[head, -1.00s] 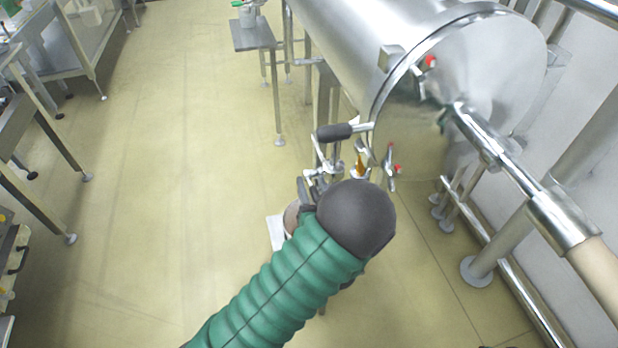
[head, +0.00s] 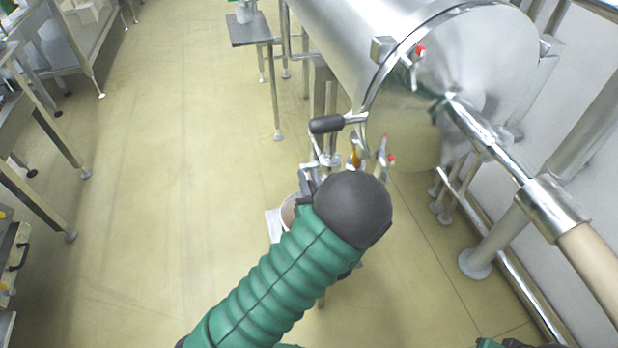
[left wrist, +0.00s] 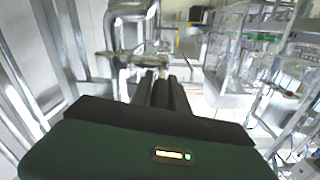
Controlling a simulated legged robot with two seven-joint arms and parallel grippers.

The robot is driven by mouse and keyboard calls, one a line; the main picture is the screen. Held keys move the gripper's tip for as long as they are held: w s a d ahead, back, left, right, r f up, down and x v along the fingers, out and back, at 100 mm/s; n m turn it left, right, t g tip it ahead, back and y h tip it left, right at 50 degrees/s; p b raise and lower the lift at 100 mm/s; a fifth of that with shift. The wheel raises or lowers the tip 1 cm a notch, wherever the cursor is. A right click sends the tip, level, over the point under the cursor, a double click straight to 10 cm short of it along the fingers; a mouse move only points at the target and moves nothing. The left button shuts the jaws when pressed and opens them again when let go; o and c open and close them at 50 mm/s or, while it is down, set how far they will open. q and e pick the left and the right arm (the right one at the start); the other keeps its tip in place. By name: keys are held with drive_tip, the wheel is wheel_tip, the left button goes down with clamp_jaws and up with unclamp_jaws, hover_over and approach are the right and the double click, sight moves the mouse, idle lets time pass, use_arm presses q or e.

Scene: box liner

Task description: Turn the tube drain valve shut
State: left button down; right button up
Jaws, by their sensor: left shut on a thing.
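The steel tube (head: 440,85) is a large horizontal cylinder at the upper right in the head view. Below its near end is a cluster of metal fittings (head: 335,160) with a black-gripped handle (head: 327,124). I cannot tell for sure which part is the drain valve lever. My left arm reaches up to this cluster, and its dark wrist hides the left gripper and part of the fittings. In the left wrist view the left gripper (left wrist: 162,82) has its fingers close together at a metal valve piece (left wrist: 122,60) on a bent pipe. My right gripper is out of view.
A steel pipe (head: 485,135) runs from the tube's end to the lower right. Steel tables (head: 252,30) stand at the upper middle and left. The floor (head: 160,200) at left is clear.

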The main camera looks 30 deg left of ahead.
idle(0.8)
use_arm(q)
drive_tip(key=f+t+y+b, duration=0.1)
drive_tip(key=f+b, duration=0.1)
drive_tip(key=b, duration=0.2)
drive_tip(key=shift+d, duration=0.1)
drive_tip(key=shift+r+b, duration=0.1)
drive_tip(key=shift+b, duration=0.2)
drive_tip(key=shift+s+r+t+y, duration=0.1)
drive_tip(key=shift+r+t+y, duration=0.15)
drive_tip(key=shift+t+y, duration=0.15)
drive_tip(key=c, duration=1.3)
unclamp_jaws()
